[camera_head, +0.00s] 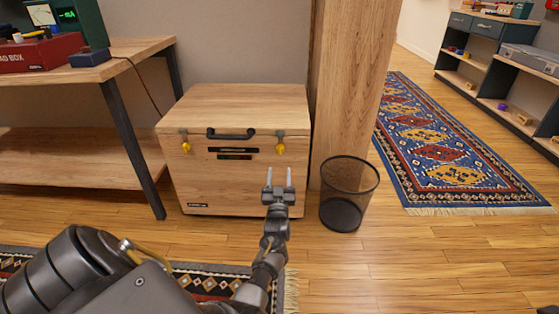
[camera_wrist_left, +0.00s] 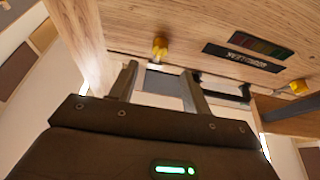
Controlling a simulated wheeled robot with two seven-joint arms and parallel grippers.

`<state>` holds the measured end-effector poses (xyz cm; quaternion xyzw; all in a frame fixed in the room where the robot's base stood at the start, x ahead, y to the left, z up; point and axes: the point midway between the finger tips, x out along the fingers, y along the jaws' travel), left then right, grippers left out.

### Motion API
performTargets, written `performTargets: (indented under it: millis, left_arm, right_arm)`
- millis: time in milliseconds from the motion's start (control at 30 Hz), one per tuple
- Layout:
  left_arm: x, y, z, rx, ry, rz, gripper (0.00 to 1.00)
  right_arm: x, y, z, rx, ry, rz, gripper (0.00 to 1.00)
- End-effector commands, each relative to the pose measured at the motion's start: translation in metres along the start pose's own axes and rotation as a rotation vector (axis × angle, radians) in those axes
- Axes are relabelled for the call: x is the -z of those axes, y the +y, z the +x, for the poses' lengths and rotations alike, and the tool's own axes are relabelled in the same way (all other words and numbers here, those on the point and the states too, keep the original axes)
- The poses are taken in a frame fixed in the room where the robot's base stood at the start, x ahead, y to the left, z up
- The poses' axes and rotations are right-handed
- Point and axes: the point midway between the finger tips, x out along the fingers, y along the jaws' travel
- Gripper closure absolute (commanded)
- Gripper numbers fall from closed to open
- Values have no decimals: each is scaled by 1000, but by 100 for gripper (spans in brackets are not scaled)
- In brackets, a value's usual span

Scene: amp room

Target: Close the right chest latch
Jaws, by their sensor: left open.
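The wooden chest (camera_head: 235,185) stands against the wall with its lid down. Its right latch (camera_head: 280,144) is a grey metal piece with a yellow tab at the upper right of the front. A similar left latch (camera_head: 185,143) sits at the upper left. My left gripper (camera_head: 278,178) is open and empty in front of the chest, below the right latch in the picture. In the left wrist view, turned upside down, the right latch (camera_wrist_left: 160,47) is beyond the open fingers (camera_wrist_left: 160,82), apart from them. Whether the latch is fastened cannot be told. My right gripper is out of view.
A black handle (camera_head: 231,134) lies between the latches. A black mesh bin (camera_head: 347,195) stands right of the chest, before a wooden pillar (camera_head: 350,80). A workbench (camera_head: 125,63) is at left. Patterned rugs lie nearby; bare floor is at the right front.

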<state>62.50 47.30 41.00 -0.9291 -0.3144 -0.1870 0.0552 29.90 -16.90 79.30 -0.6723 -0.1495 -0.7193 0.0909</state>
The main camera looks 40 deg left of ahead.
Motion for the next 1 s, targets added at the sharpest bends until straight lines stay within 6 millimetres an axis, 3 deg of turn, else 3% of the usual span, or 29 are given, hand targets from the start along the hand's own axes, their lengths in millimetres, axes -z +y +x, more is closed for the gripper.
performTargets:
  millis: [233,833,933,1000]
  left_arm:
    - [0,0,-22,1,0,0,52]
    - [1,0,-23,1,5,-9,52]
    - [21,1,-17,-2,65,-41,52]
    - [51,8,-10,-17,138,-74,52]
  right_arm:
    - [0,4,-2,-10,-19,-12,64]
    - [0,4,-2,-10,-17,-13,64]
    - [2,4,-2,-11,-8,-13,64]
    - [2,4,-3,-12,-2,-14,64]
